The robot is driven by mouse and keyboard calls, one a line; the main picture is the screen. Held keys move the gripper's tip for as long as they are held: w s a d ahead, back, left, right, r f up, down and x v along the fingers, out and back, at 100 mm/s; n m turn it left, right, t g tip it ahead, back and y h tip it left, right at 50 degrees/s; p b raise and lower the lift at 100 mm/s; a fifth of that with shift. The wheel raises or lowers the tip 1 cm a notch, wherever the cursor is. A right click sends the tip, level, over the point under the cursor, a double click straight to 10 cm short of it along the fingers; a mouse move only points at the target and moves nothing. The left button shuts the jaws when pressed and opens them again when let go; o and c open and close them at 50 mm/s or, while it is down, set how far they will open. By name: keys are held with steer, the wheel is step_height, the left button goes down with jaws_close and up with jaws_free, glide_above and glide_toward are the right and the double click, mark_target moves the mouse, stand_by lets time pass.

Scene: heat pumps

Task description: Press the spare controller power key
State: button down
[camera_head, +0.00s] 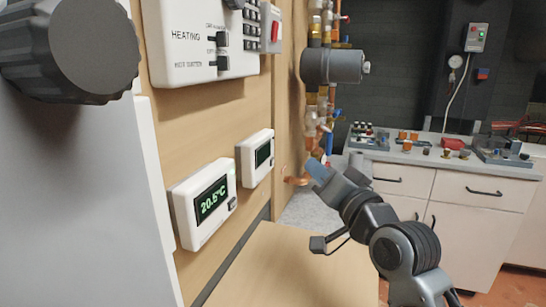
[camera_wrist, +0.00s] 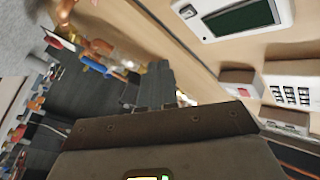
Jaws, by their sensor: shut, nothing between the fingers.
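Two white wall controllers hang on the wooden panel in the head view. The nearer controller (camera_head: 203,204) has a lit screen reading about 20.5°C and a small dark key at its lower right. The farther controller (camera_head: 244,166) has a dark, blank screen; I cannot tell which one is the spare. A white controller with a blank screen (camera_wrist: 283,27) and a small dark key (camera_wrist: 188,11) shows at the top right of the wrist view. My gripper (camera_head: 318,172) is shut and empty, right of the farther controller and apart from it.
A white heating panel (camera_head: 195,70) with switches and a red-switch box (camera_head: 270,30) are above the controllers. Copper pipes and a grey cylinder (camera_head: 332,66) stand beyond. A workbench (camera_head: 455,170) with small parts is at the right. A wooden surface (camera_head: 290,270) lies below.

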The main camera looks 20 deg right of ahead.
steer(key=shift+w+a+p, duration=0.55)
steer(key=shift+w+a, duration=0.2)
steer(key=shift+a, duration=0.25)
steer(key=shift+w+a+p, duration=0.55)
steer(key=shift+w+a, duration=0.15)
steer(key=shift+a, duration=0.3)
steer(key=shift+w+a+r, duration=0.1)
steer(key=shift+a, duration=0.05)
stand_by(0.5)
steer(key=shift+w+a+p, duration=0.15)
steer(key=shift+a+p, duration=0.05)
steer(key=shift+p, duration=0.1)
steer(key=shift+w+a, duration=0.2)
steer(key=shift+a, duration=0.05)
stand_by(0.7)
steer(key=shift+s+d, duration=0.45)
steer(key=shift+d, duration=0.1)
stand_by(0.4)
steer(key=shift+s+d+b, duration=0.6)
steer(key=shift+s+d, duration=0.15)
steer(key=shift+d, duration=0.3)
steer(key=shift+s+d+b, duration=0.6)
steer(key=shift+s+d, duration=0.15)
steer(key=shift+d, duration=0.25)
